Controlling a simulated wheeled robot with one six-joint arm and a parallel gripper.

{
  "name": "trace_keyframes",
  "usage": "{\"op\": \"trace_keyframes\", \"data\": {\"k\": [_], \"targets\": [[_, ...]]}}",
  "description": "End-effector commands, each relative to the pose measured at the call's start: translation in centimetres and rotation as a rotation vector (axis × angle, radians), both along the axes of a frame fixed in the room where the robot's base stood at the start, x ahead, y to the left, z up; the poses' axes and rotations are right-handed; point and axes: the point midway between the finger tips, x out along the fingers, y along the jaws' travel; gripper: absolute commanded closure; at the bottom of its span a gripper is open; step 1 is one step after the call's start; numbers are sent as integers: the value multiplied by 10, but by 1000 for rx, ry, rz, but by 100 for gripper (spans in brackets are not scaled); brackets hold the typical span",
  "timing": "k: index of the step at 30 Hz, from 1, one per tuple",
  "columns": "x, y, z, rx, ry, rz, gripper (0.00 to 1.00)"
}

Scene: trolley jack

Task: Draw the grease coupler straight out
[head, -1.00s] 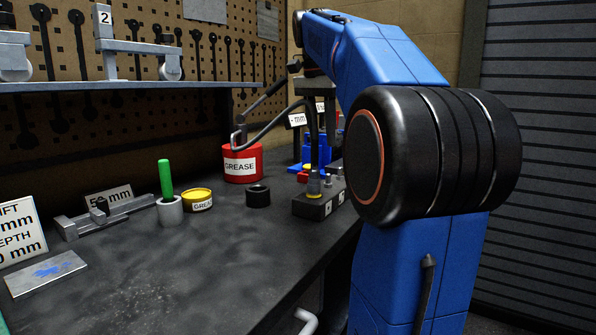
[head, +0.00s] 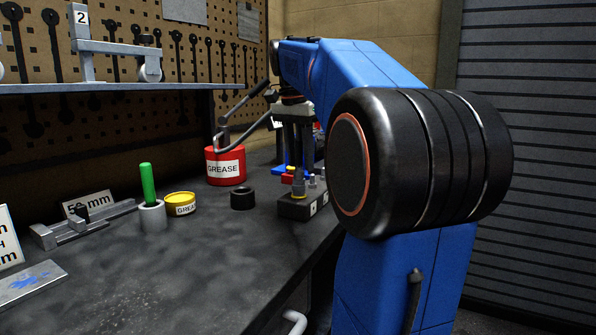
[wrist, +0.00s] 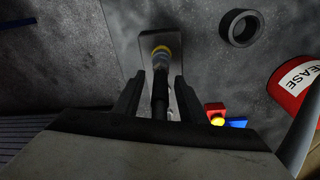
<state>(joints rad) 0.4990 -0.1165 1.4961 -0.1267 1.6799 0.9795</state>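The grease coupler (head: 299,187) stands upright on a dark block (head: 291,209) near the bench's right edge, with a yellow ring at its foot. In the wrist view the coupler (wrist: 161,58) shows its grey body and yellow ring, with a black stem running back toward me. My gripper (head: 296,150) points down from above the block. In the wrist view my gripper (wrist: 158,98) is open, its dark fingers on either side of the stem with narrow gaps. The coupler's seat on its fitting is hidden.
A red grease can (head: 225,168) with a pump and hose (head: 243,139) stands to the left. Red and blue parts (wrist: 216,113) sit close beside my fingers.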

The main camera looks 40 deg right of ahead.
Motion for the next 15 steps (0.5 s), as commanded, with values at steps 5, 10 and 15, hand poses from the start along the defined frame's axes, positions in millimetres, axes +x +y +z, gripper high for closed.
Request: {"op": "trace_keyframes", "data": {"k": [5, 10, 15], "targets": [[0, 0, 0, 0, 0, 0, 62], [0, 0, 0, 0, 0, 0, 86], [0, 0, 0, -1, -1, 0, 100]]}}
